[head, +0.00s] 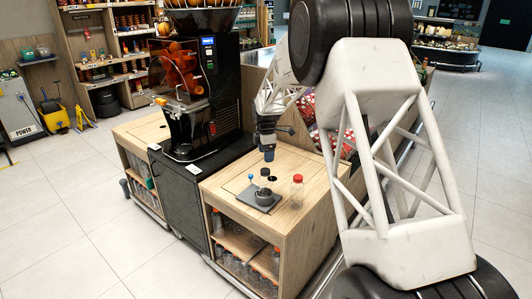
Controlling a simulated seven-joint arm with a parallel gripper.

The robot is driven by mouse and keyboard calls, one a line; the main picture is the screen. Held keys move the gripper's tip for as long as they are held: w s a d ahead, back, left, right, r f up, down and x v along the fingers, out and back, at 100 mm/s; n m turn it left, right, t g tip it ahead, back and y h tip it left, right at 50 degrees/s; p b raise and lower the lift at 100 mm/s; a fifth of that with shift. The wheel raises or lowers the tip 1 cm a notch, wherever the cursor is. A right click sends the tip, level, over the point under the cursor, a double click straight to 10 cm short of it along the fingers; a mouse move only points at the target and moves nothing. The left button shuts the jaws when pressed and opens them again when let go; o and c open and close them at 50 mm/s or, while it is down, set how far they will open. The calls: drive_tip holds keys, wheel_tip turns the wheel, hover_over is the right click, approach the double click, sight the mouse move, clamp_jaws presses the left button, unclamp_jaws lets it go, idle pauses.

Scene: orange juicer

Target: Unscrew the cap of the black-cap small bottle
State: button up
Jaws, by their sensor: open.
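A small bottle with a black cap (264,172) appears to stand in a round dark holder (263,197) on the wooden counter. The bottle's body is hard to make out at this size. The holder sits on a grey plate (246,198), with a blue-knobbed lever (250,177) at its left. My gripper (268,157) is open and points down just above the black cap. A gap seems to show between them, but I cannot tell exactly how far apart they are. The fingers are small and dark in this view.
A clear bottle with a red cap (297,190) stands right of the holder. A dark round opening (272,179) is in the counter top (312,167). The large juicer (190,90) stands to the left. Several bottles fill the shelves (240,242) below.

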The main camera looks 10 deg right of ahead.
sight(266, 170)
drive_tip(key=shift+f, duration=3.85)
drive_tip(key=shift+c, duration=0.4)
drive_tip(key=c, duration=1.1)
drive_tip(key=shift+o, duration=0.2)
drive_tip(key=shift+n, duration=0.3)
drive_tip(key=n, duration=0.3)
drive_tip(key=shift+n, duration=0.8)
